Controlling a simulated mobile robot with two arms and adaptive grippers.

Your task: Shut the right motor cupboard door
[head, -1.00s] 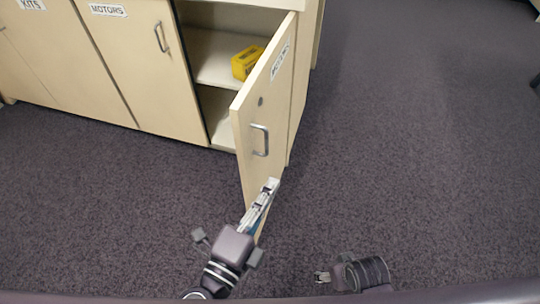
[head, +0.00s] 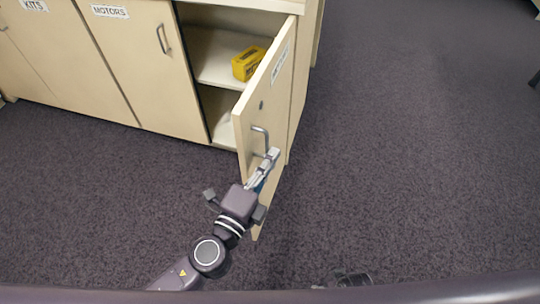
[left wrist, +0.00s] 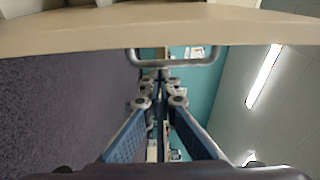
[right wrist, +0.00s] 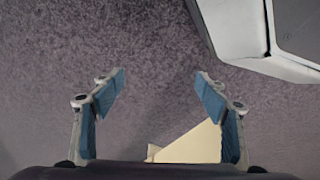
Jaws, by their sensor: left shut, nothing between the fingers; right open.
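The right motor cupboard door (head: 272,100) stands wide open, swung out from the cabinet. It is pale wood with a label near its top, a small round lock and a grey bar handle (head: 266,134). My left gripper (head: 273,154) is at the handle's lower end, in front of the door. In the left wrist view the handle (left wrist: 190,62) crosses just beyond the closed fingertips (left wrist: 162,78). Nothing is between the fingers, and I cannot tell whether they touch the handle. My right gripper (right wrist: 160,80) is open and empty over the carpet.
The open cupboard has shelves, with a yellow box (head: 247,63) on the upper one. The left motors door (head: 145,70) is shut, as is the kits cupboard (head: 40,55). The carpet (head: 420,150) to the right of the door is clear.

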